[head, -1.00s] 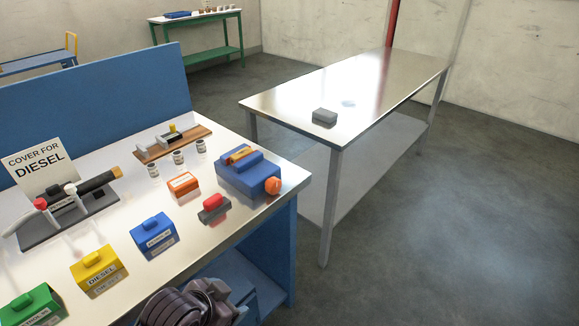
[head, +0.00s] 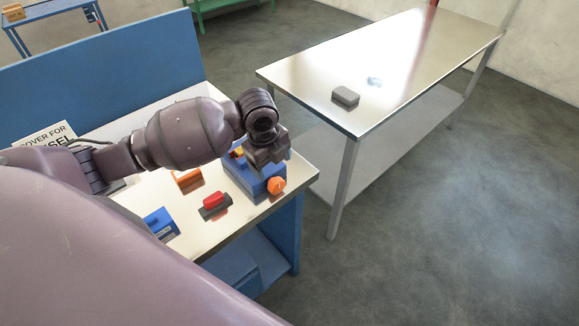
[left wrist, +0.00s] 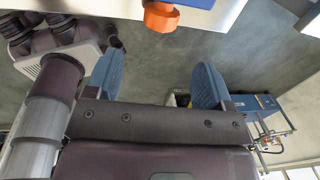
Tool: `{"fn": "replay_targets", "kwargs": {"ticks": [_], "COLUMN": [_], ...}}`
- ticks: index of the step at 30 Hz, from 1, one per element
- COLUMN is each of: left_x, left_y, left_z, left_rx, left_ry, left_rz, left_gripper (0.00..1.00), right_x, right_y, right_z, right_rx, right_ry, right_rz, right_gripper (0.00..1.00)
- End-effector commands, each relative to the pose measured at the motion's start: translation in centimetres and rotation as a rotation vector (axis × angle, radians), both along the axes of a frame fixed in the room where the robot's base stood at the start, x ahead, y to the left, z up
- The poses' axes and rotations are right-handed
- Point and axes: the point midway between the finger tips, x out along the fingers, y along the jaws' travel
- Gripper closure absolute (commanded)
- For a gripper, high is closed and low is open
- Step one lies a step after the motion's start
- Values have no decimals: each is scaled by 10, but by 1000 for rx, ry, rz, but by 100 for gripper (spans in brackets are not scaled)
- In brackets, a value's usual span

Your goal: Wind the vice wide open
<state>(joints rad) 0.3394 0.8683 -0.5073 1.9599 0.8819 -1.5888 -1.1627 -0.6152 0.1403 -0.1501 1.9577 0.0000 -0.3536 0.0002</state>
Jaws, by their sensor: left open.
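The blue vice (head: 250,178) sits at the right front corner of the metal-topped bench, with its orange knob (head: 277,185) facing the front right. The knob also shows at the top of the left wrist view (left wrist: 160,17), with a sliver of the blue body (left wrist: 190,3) beside it. My left gripper (head: 277,160) is over the vice, just above the knob, and hides much of the vice's top. In the left wrist view its two blue fingers (left wrist: 157,68) are apart with nothing between them. The knob is beyond the fingertips, not gripped. The vice's jaw gap is hidden. My right gripper is out of view.
A red and dark grey object (head: 215,203), an orange block (head: 187,180) and a blue box (head: 160,225) stand left of the vice. A steel table (head: 400,60) with a grey block (head: 345,96) stands behind right. Bare floor lies right of the bench.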

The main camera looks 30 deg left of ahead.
Motion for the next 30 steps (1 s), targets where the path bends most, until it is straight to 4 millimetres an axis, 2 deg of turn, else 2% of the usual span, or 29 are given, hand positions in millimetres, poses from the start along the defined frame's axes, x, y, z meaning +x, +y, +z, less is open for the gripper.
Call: {"fn": "replay_targets", "kwargs": {"ticks": [4,7,21,30], "left_x": [3,4,13,17], "left_y": [3,2,-1,-2], "left_z": [-1,-9,-83,-103], "left_rx": [7,6,6,7], "left_ry": [6,7,6,3], "left_rz": [-21,-21,-17,-18], "left_gripper": [25,25,25,25], "right_x": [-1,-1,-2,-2], "right_y": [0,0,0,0], "right_z": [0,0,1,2], "right_rx": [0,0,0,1], "right_ry": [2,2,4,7], "right_rz": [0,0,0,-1], "right_gripper": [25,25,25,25]}}
